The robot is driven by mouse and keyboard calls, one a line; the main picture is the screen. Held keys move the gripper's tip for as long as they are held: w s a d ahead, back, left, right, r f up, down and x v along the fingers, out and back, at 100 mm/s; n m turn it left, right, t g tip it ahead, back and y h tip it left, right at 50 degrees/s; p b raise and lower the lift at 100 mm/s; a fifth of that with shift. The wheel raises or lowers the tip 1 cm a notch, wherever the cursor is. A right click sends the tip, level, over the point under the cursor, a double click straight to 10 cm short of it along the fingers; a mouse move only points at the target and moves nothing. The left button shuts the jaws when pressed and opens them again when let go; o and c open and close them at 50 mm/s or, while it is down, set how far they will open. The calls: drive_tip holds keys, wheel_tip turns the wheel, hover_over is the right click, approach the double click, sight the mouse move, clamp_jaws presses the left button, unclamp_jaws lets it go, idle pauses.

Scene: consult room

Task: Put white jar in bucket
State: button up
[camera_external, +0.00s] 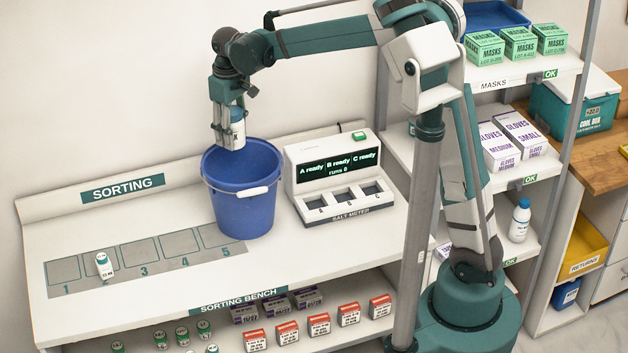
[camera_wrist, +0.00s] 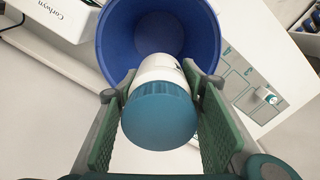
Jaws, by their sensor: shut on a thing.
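The white jar (camera_external: 238,131) has a blue-teal lid and is held in my gripper (camera_external: 229,140) above the blue bucket. In the wrist view, the jar's lid (camera_wrist: 160,122) faces the camera, and my gripper (camera_wrist: 158,95) is shut on the jar from both sides. The blue bucket (camera_external: 243,208) stands on the sorting bench and has a white handle grip on its front. In the wrist view, the bucket (camera_wrist: 122,48) opens beyond the jar's lower end.
The salt meter (camera_external: 340,180) stands right of the bucket. Small boxes (camera_external: 318,324) and bottles sit on the shelf below. The bench's left part is mostly clear.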

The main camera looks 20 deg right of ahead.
sight(244, 134)
drive_tip(key=d, duration=0.1)
drive_tip(key=s+d, duration=0.1)
drive_tip(key=shift+s+d+f+m, duration=0.1)
drive_tip(key=shift+d+f+m, duration=0.05)
drive_tip(key=shift+d+m, duration=0.25)
wheel_tip(244, 134, down, 18)
drive_tip(key=shift+a, duration=0.15)
drive_tip(key=shift+f, duration=3.15)
drive_tip(key=shift+f, duration=1.85)
drive_tip(key=shift+f+b, duration=0.15)
drive_tip(key=shift+b, duration=0.15)
